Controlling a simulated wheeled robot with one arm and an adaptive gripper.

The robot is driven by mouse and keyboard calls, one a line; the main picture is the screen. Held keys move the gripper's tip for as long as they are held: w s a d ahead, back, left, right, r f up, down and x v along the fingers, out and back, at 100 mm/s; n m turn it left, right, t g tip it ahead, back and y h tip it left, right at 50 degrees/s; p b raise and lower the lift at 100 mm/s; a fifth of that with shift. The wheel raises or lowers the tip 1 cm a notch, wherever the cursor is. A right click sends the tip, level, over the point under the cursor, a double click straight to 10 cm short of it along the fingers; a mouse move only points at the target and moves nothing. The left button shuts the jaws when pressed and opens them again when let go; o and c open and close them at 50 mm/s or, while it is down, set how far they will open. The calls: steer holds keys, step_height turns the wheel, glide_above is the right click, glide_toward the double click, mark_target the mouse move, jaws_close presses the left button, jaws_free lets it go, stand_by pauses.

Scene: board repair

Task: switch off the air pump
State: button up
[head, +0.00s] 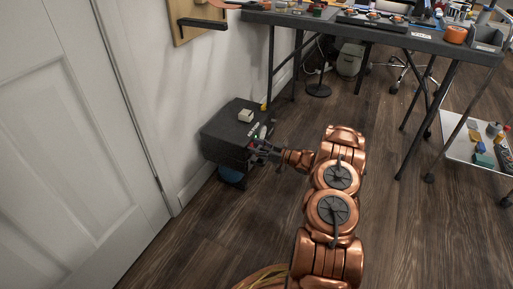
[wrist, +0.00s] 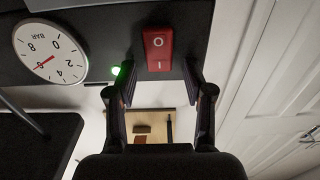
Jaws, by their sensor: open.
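The air pump appears to be the dark box (head: 225,132) by the wall in the head view. In the wrist view, its dark panel carries a red rocker switch (wrist: 158,50) marked O and I, a lit green lamp (wrist: 117,71) and a round white pressure gauge (wrist: 49,52) marked BAR. Which side of the rocker is pressed in is unclear. My gripper (wrist: 160,82) is open and empty, its fingertips apart on either side of the switch's lower end in that view. In the head view my gripper (head: 259,151) is at the box's right side; contact cannot be told.
A white door (head: 75,130) is at left, and a wooden wall board (head: 190,22) hangs above. A dark workbench (head: 395,38) stands at the back. A low cart (head: 470,150) is at right. The middle floor is clear.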

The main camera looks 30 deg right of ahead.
steer(key=shift+c, duration=0.4)
jaws_close()
steer(key=shift+d+t+y+p, duration=0.1)
steer(key=shift+t+y+p, duration=0.3)
steer(key=shift+p, duration=0.75)
steer(key=shift+s+d+f+t+y+p, duration=0.1)
steer(key=shift+f+t+y+p, duration=0.15)
steer(key=shift+t+p, duration=0.3)
steer(key=shift+s+f+t+y+p, duration=0.1)
steer(key=shift+t+y+p, duration=0.15)
steer(key=shift+t+p, duration=0.25)
steer(key=shift+o, duration=0.4)
jaws_free()
